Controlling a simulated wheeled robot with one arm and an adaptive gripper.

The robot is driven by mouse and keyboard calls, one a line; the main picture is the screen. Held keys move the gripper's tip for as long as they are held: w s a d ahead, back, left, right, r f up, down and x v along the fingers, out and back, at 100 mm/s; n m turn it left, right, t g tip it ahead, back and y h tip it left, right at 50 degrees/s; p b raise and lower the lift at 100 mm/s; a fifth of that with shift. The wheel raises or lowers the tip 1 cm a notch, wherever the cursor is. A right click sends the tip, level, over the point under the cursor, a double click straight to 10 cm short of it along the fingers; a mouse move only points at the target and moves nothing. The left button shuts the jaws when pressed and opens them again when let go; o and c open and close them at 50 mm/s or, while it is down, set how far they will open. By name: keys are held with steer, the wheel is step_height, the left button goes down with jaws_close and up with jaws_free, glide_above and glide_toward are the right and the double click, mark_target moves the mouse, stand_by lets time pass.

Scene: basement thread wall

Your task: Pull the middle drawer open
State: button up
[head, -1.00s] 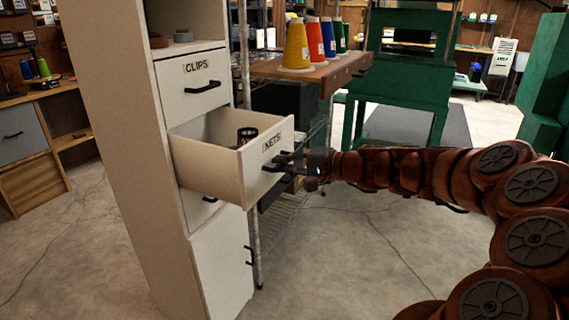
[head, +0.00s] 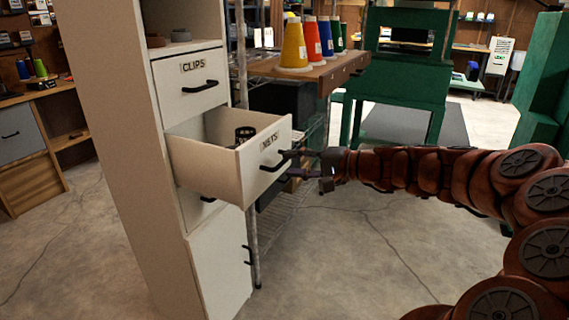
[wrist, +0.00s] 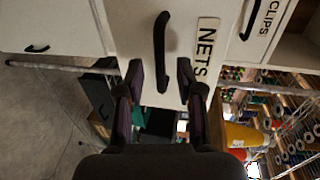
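The middle drawer (head: 215,172), labelled NETS, stands pulled well out of the tall white cabinet. Its front and black handle (head: 275,160) face my arm, and a dark round item (head: 245,133) shows inside. In the wrist view the handle (wrist: 161,50) lies just ahead of and between my fingertips. My gripper (head: 297,167) is open and empty, close in front of the handle.
The CLIPS drawer (head: 190,85) above is closed. A lower drawer and cabinet door (head: 222,262) are below. A wire shelf with a wooden top (head: 310,72) and coloured thread cones (head: 294,45) stands beside the cabinet. Open concrete floor (head: 360,255) lies in front.

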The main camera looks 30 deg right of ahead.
steer(key=v, duration=0.8)
steer(key=shift+s, duration=0.1)
steer(key=s+a+r+n+g+p, duration=0.1)
steer(key=s+a+n+g+p, duration=0.2)
steer(key=a, duration=0.4)
steer(key=s+a+r+n+g+p, duration=0.1)
steer(key=s+a+r+g+p, duration=0.15)
steer(key=a+p, duration=0.4)
steer(key=s+a+n+g+p, duration=0.3)
steer(key=a+g, duration=0.1)
steer(key=a, duration=0.4)
steer(key=s+a+r+n+g+h+p, duration=0.2)
steer(key=s+a+g+h+p, duration=0.15)
steer(key=s+p, duration=0.55)
steer(key=s+d+r+n+h+p, duration=0.1)
steer(key=s+d+r+h+p, duration=0.1)
steer(key=s+d+p, duration=0.1)
steer(key=s+d+r+g+h+p, duration=0.1)
steer(key=s+d+r+h+p, duration=0.1)
steer(key=s, duration=0.4)
steer(key=shift+s+d+n+h+p, duration=0.2)
steer(key=shift+d+n+h+p, duration=0.2)
steer(key=shift+d+h+p, duration=0.35)
steer(key=shift+a+r, duration=0.1)
steer(key=shift+a, duration=0.15)
